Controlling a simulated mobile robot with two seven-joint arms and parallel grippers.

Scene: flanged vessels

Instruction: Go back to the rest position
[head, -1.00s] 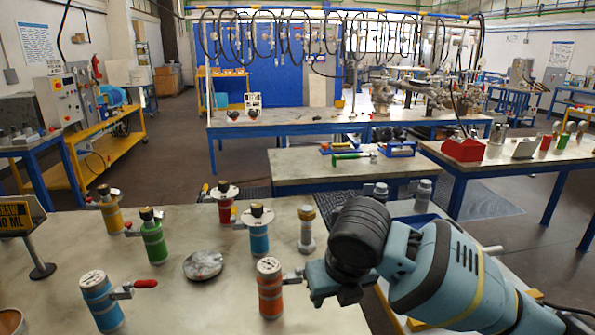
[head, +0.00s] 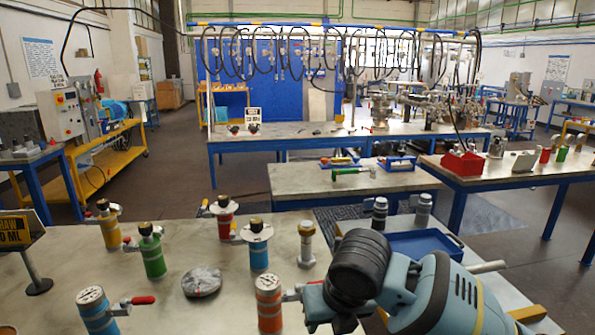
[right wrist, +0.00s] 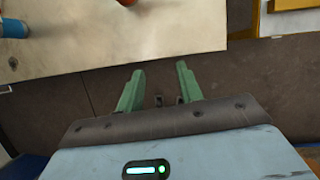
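My right arm fills the lower right of the head view, and its gripper's fingers are hidden there. In the right wrist view my right gripper (right wrist: 160,75) shows two green fingers spread apart with nothing between them. They are over dark floor, beside the pale table edge. My left gripper is in no view. Flanged vessels stand upright on the near table (head: 210,305): yellow (head: 109,226), green (head: 152,253), red (head: 224,217), light blue (head: 258,246), orange (head: 268,305) and blue (head: 97,311). A bare metal vessel (head: 306,245) stands there too.
A round metal disc (head: 202,281) lies mid-table. A yellow sign (head: 18,229) stands at the left. Behind my right arm is a blue tray (head: 425,243), with two grey fittings (head: 380,212) near it. Benches stand farther back, with open floor between.

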